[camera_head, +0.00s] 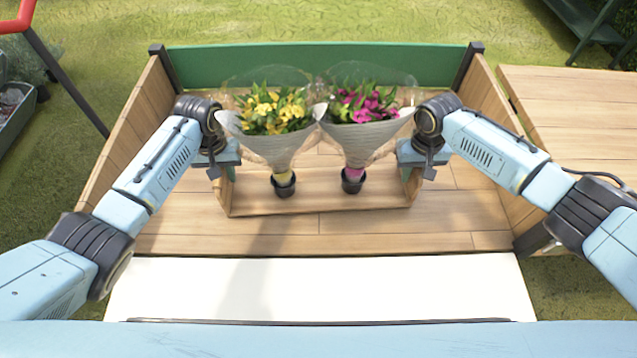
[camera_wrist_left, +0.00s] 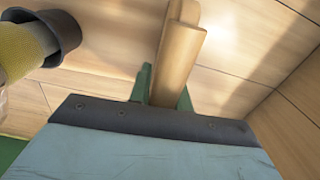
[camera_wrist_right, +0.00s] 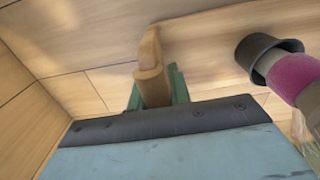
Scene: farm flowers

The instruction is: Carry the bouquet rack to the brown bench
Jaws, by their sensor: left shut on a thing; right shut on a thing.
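The wooden bouquet rack (camera_head: 318,192) holds a yellow-flowered bouquet (camera_head: 274,112) on the left and a pink-flowered bouquet (camera_head: 366,104) on the right, both upright with black cups at their feet. My left gripper (camera_head: 222,164) is shut on the rack's left end; the left wrist view shows the wooden end piece (camera_wrist_left: 180,55) between its green fingers. My right gripper (camera_head: 420,164) is shut on the right end piece, also seen in the right wrist view (camera_wrist_right: 150,70). The rack is over a wooden surface with side boards (camera_head: 390,228); whether it touches is unclear.
Wooden side boards (camera_head: 130,130) and a green back board (camera_head: 330,64) surround the rack. A brown wooden top (camera_head: 575,105) stands to the right. A white panel (camera_head: 320,285) lies in front. Grass (camera_head: 250,18) lies beyond, with a dark green stand (camera_head: 590,22) at top right.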

